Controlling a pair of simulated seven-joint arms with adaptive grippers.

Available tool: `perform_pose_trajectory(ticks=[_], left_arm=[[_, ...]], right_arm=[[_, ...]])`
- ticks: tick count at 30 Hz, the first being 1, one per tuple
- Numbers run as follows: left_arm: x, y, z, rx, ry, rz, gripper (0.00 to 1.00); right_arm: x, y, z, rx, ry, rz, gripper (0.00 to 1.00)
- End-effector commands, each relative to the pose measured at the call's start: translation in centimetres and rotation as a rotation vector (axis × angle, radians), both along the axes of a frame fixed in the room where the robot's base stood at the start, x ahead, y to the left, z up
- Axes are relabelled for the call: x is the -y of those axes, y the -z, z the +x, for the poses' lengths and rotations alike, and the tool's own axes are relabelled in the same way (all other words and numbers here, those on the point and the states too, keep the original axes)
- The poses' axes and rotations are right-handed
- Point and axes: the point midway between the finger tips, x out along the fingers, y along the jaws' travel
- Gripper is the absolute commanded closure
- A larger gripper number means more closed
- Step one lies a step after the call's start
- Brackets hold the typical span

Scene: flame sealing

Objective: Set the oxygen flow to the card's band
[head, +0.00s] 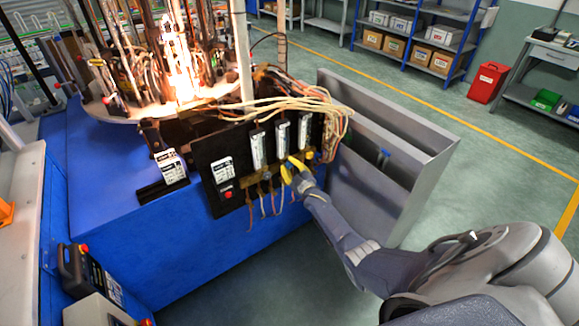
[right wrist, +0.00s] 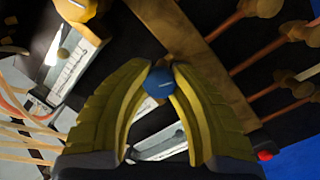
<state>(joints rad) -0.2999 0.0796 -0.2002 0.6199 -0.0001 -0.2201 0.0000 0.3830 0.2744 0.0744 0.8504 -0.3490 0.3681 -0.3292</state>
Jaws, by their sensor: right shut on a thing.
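A black panel (head: 205,150) on the blue machine carries three upright white flow meters; the middle one (head: 282,138) stands just above my right gripper (head: 294,168). In the right wrist view the yellow fingers of this gripper (right wrist: 160,78) are shut on a round blue knob (right wrist: 158,83), gripped between their tips. Lettering on the knob is too small to read. A printed white card (head: 171,166) stands left of the panel, and another white label (head: 222,169) is on the panel's left part. Their text and the meter readings are not legible. My left gripper is out of view.
Pale hoses (head: 295,103) loop over the top of the panel. A grey metal bin (head: 400,165) stands close to the right of it, beside my right arm. A bright flame (head: 184,88) burns on the machine above. Thin tubes hang below the panel.

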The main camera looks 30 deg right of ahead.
Motion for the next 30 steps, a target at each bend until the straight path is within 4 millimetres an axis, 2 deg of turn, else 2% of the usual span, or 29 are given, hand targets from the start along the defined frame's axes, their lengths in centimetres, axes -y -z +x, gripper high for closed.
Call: perform_pose_trajectory(ticks=[11, 12, 19, 30], left_arm=[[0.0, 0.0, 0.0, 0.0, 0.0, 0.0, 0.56], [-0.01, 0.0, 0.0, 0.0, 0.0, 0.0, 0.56], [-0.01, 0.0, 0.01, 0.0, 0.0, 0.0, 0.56], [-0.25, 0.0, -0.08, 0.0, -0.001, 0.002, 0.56]], right_arm=[[0.04, -0.02, -0.01, -0.001, 0.0, 0.033, 1.0], [0.04, -0.02, -0.01, -0.001, 0.0, 0.033, 0.74], [0.01, -0.01, -0.01, -0.001, 0.0, 0.032, 0.47], [-0.02, 0.04, -0.36, -0.002, -0.001, 0.031, 0.46]])
